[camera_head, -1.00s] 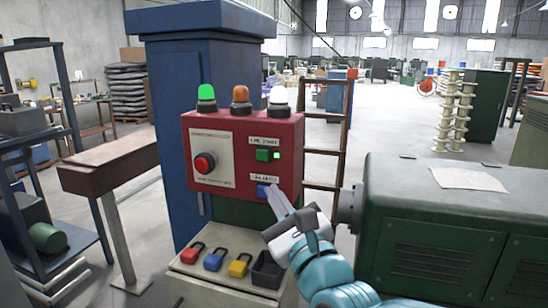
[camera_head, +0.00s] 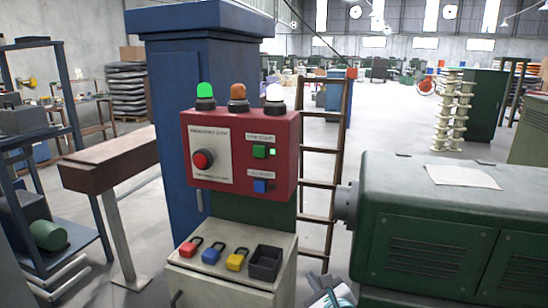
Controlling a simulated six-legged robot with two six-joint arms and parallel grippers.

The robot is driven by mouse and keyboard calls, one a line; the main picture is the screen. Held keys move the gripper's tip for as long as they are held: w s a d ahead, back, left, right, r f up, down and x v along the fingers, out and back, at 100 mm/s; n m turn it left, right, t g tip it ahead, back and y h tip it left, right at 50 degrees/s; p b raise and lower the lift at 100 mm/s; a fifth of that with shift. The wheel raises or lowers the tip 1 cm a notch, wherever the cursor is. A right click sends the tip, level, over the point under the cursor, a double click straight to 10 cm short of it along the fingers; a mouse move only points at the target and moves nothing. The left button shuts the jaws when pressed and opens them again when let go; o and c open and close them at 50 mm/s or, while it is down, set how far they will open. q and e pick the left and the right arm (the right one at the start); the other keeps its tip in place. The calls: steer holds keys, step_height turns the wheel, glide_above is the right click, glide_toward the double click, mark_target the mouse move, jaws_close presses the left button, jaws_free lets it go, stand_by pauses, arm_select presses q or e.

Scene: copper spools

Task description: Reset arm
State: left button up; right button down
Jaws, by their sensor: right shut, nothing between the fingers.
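My right gripper (camera_head: 318,281) shows only in part at the bottom edge of the head view, between the grey cabinet and the green machine. It is shut with nothing in it, and it is clear of the panel. The red control panel (camera_head: 278,170) is fully in sight on the blue column. My left gripper is not in view.
Red, blue and yellow padlocks (camera_head: 236,260) and a dark open bin (camera_head: 265,263) sit on the grey cabinet (camera_head: 225,286). The large green machine (camera_head: 430,225) stands at the right. A brown ladder-like rack (camera_head: 318,183) stands behind the gripper.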

steer(key=s+d+f+n+g, duration=0.25)
steer(key=s+f, duration=0.25)
steer(key=f, duration=0.4)
steer(key=s+d+f+n+g+h, duration=0.1)
steer(key=s+f+n+g, duration=0.2)
steer(key=f, duration=0.5)
steer(key=s+d+f+n+g, duration=0.1)
steer(key=s+f+g, duration=0.1)
steer(key=s+f, duration=0.55)
steer(key=s+a+f+n+g, duration=0.1)
steer(key=s+f+n+g, duration=0.2)
steer(key=s+n, duration=0.6)
steer(key=s+a+f+n+g+y, duration=0.1)
steer(key=s+f+n+g, duration=0.3)
steer(key=s+n, duration=0.5)
steer(key=shift+f+n, duration=0.35)
steer(key=shift+f, duration=0.45)
steer(key=shift+w, duration=0.15)
